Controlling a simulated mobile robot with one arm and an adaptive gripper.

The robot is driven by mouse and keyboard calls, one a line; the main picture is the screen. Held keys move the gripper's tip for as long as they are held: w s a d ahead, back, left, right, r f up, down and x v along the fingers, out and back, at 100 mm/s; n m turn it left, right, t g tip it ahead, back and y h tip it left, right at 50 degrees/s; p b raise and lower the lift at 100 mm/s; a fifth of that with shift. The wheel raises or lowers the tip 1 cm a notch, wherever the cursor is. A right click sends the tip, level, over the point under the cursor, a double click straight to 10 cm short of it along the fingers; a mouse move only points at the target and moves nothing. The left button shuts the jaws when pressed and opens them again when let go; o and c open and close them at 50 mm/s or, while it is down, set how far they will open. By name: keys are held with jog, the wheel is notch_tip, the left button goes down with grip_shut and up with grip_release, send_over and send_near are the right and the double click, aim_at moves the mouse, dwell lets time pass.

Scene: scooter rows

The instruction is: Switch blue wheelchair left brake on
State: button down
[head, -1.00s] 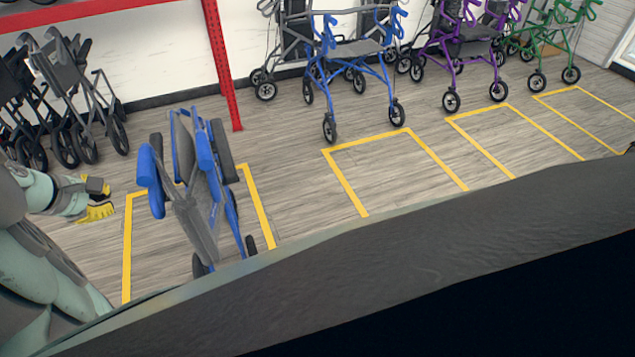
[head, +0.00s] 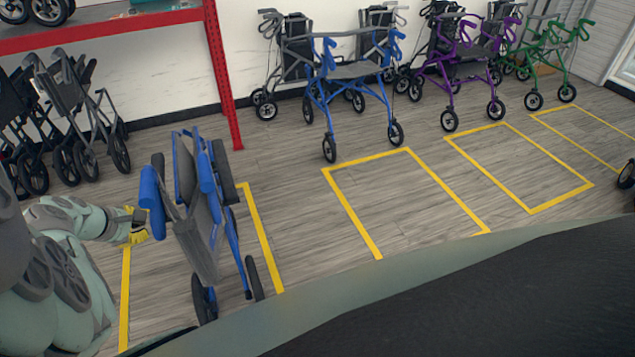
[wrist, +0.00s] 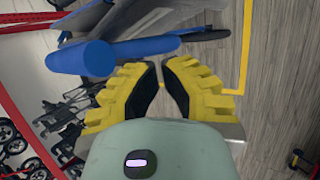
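The blue wheelchair (head: 205,215) stands folded and upright at the left of the head view, with blue frame tubes, dark padding and small dark wheels. Its brake levers cannot be made out. My gripper (head: 140,225) has yellow fingers with black pads and is just left of the chair, near its blue padded end. In the wrist view, my gripper (wrist: 159,66) shows a narrow gap between its fingertips and holds nothing. The blue rounded pad (wrist: 85,60) and other chair parts lie beyond the fingertips, up and to the left, apparently apart from them.
Yellow floor lines (head: 262,240) mark bays around and right of the chair. A blue rollator (head: 350,85), a purple one (head: 462,75) and a green one (head: 548,60) stand by the wall. A red rack post (head: 222,80) rises behind. Grey folded walkers (head: 85,120) stand left.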

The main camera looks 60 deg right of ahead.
jog(key=shift+x, duration=1.5)
jog(key=shift+d, duration=0.1)
jog(key=shift+b, duration=0.35)
notch_tip(320, 180, down, 8)
jog(key=w+m+t+h+b, duration=0.1)
jog(key=t+h+b, duration=0.2)
jog(key=b, duration=1.2)
jog(key=shift+w+d+t, duration=0.3)
jog(key=shift+d+t, duration=0.1)
jog(key=shift+t, duration=0.1)
jog(key=shift+r, duration=0.25)
